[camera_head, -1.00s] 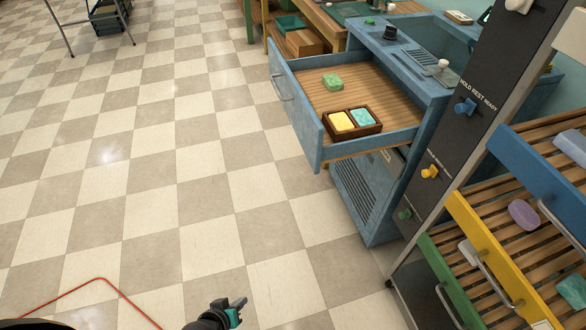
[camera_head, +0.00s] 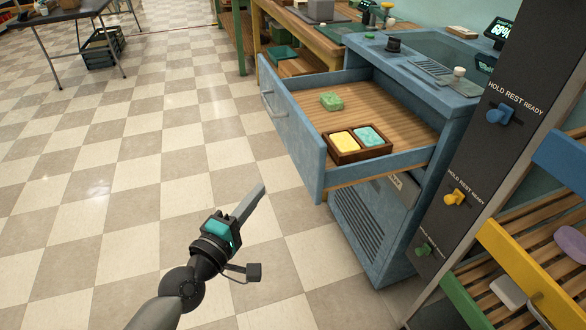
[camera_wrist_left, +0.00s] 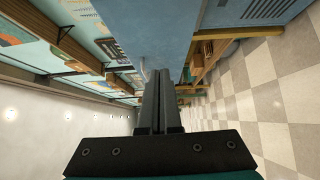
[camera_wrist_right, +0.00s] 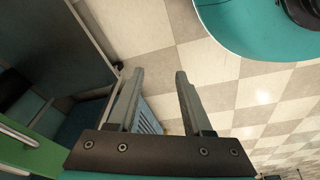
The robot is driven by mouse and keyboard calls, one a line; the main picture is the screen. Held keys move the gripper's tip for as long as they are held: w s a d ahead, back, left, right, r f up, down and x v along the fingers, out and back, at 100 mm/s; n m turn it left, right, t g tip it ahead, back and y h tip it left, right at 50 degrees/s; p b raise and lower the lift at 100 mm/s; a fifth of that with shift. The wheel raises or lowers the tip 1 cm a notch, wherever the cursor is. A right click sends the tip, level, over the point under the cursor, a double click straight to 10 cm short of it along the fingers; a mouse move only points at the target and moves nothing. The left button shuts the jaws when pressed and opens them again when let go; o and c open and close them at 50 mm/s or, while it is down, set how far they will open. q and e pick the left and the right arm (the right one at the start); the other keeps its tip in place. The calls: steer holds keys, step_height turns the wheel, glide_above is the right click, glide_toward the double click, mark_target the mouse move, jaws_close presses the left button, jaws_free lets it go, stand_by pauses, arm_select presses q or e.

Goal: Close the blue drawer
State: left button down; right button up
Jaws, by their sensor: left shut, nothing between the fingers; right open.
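The blue drawer (camera_head: 290,125) of the blue cabinet (camera_head: 385,225) is pulled well out, with its handle (camera_head: 267,104) on the front facing left. Inside lie a green soap (camera_head: 331,101) and a brown tray (camera_head: 373,155) with a yellow and a teal soap. My left gripper (camera_head: 260,190) is shut and empty, over the floor to the left of and nearer than the drawer front, apart from it. In the left wrist view, its shut fingers (camera_wrist_left: 158,78) point toward a blue panel (camera_wrist_left: 160,30). My right gripper (camera_wrist_right: 160,74) is open and empty, only in the right wrist view.
At the right stands a rack with another blue drawer (camera_head: 562,165), a yellow drawer (camera_head: 520,270) and a green drawer (camera_head: 463,302). Its dark post carries blue, yellow and green knobs. A wooden workbench (camera_head: 262,25) stands behind the cabinet. The checkered floor (camera_head: 120,170) at left is clear.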

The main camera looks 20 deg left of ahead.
arm_select(q)
glide_toward(301, 156)
steer(key=w+a, duration=0.2)
steer(key=w, duration=0.1)
steer(key=w+d, duration=0.2)
steer(key=d, duration=0.1)
steer(key=shift+w+d+r+b, duration=0.1)
steer(key=shift+w+b, duration=0.1)
steer(key=shift+b, duration=0.1)
arm_select(e)
steer(key=shift+w+a+r, duration=0.15)
steer(key=shift+w+r, duration=0.1)
steer(key=shift+r, duration=0.2)
steer(key=shift+r, duration=0.1)
arm_select(q)
steer(key=shift+w, duration=0.1)
